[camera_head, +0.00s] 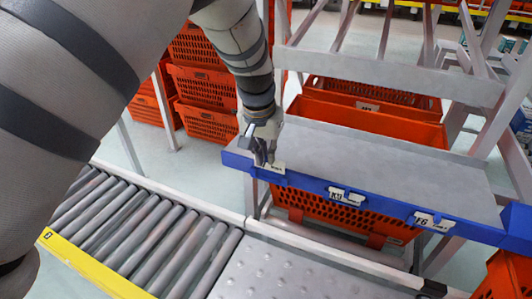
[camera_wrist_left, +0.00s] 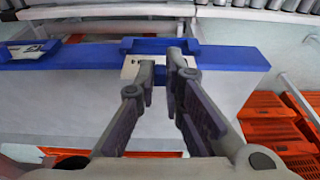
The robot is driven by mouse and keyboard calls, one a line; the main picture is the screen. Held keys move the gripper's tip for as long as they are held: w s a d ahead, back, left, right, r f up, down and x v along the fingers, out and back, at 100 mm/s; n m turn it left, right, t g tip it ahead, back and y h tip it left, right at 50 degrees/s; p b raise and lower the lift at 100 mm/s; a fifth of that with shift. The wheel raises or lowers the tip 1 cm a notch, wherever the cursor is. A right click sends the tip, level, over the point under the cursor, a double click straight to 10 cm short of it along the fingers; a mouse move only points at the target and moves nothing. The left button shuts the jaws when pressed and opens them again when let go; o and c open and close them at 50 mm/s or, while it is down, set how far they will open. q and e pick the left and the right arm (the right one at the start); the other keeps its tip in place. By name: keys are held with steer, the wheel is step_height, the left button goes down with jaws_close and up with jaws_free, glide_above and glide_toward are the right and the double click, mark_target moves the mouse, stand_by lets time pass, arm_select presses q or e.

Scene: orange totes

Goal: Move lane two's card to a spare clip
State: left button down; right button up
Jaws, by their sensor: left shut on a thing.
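My left gripper (camera_head: 262,162) is shut on a white card (camera_head: 278,168) at the left end of the blue rail (camera_head: 310,184). In the left wrist view the fingertips (camera_wrist_left: 168,66) close on the card (camera_wrist_left: 130,68), right at a blue clip (camera_wrist_left: 150,45). I cannot tell whether the card is still seated in that clip. Along the rail, a card marked M9 (camera_head: 346,196) sits at the middle and a card marked F6 (camera_head: 434,221) sits to the right. My right gripper is not in view.
A grey shelf (camera_head: 375,160) lies behind the rail, with orange totes (camera_head: 335,210) below and behind it. A roller conveyor (camera_head: 140,232) with a yellow edge and a studded grey plate (camera_head: 290,275) lie in front. Stacked orange totes (camera_head: 205,88) stand at the back left.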

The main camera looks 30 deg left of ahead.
arm_select(q)
steer(key=shift+f, duration=0.15)
steer(key=shift+s+x, duration=0.15)
steer(key=shift+x, duration=0.5)
steer(key=shift+s+x, duration=0.15)
steer(key=shift+x, duration=0.5)
steer(key=shift+f, duration=0.15)
steer(key=c, duration=1.6)
jaws_free()
steer(key=w+r+v, duration=0.1)
steer(key=w+v, duration=0.2)
steer(key=v, duration=0.9)
glide_above(266, 164)
steer(key=s+d, duration=0.1)
steer(key=s, duration=0.4)
steer(key=shift+w+d+f, duration=0.1)
steer(key=shift+w+f, duration=0.05)
steer(key=shift+f, duration=0.3)
